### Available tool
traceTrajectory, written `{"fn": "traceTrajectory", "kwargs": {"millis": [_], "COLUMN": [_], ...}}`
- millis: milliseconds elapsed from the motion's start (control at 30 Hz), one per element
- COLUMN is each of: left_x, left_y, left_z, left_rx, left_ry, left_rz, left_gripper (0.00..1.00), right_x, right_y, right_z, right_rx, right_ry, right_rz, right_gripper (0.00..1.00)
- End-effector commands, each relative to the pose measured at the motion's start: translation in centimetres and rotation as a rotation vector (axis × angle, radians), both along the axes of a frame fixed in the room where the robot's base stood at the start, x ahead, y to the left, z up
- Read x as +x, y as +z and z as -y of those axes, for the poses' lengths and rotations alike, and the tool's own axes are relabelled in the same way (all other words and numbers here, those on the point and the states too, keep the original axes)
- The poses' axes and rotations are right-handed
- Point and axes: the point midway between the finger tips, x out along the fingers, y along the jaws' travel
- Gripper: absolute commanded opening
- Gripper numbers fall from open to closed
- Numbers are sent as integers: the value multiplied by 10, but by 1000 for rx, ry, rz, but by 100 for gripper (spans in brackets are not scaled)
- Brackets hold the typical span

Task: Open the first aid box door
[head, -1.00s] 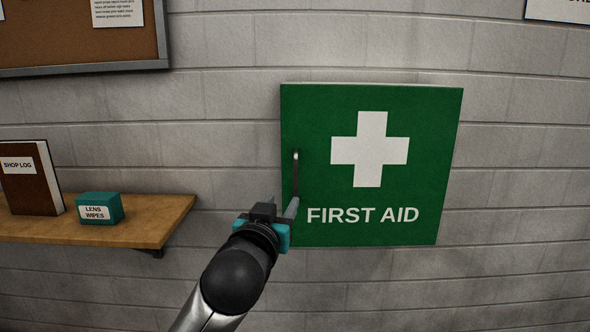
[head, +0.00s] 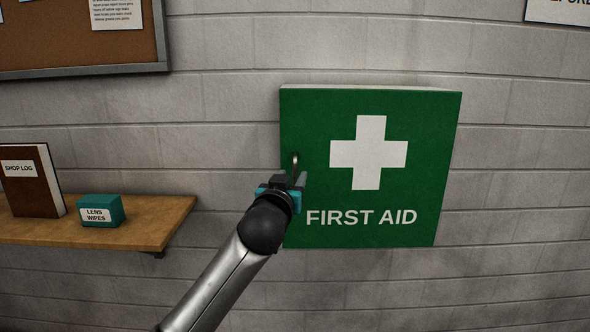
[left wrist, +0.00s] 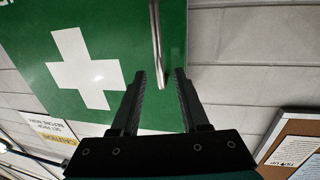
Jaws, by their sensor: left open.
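The green first aid box (head: 368,205) with a white cross hangs on the wall, and its door looks shut. Its thin metal handle (head: 295,160) stands upright near the door's left edge; its lower part is hidden by my gripper in the head view. In the left wrist view my open left gripper (left wrist: 160,74) has a finger on each side of the handle (left wrist: 156,40), whose end reaches between the fingertips. I cannot tell whether either finger touches it. My right gripper is not in view.
A wooden shelf (head: 150,222) at the left carries a brown shop log (head: 35,190) and a teal lens wipes box (head: 100,211). A framed notice board (head: 60,40) hangs above it.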

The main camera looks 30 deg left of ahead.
Motion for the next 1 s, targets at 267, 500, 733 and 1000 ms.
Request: {"fn": "traceTrajectory", "kwargs": {"millis": [267, 500, 733, 1000], "left_x": [28, 37, 38, 37], "left_y": [1, 0, 0, 0], "left_z": [-10, -14, -14, -14], "left_rx": [0, 1, 1, 1], "left_ry": [1, 1, 0, 0], "left_rz": [0, 0, 0, 0], "left_gripper": [45, 45, 45, 19], "right_x": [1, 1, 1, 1], "right_y": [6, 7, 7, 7], "right_z": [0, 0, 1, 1], "right_rx": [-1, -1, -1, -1], "right_ry": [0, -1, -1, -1], "right_rz": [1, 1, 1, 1], "right_gripper": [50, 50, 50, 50]}}
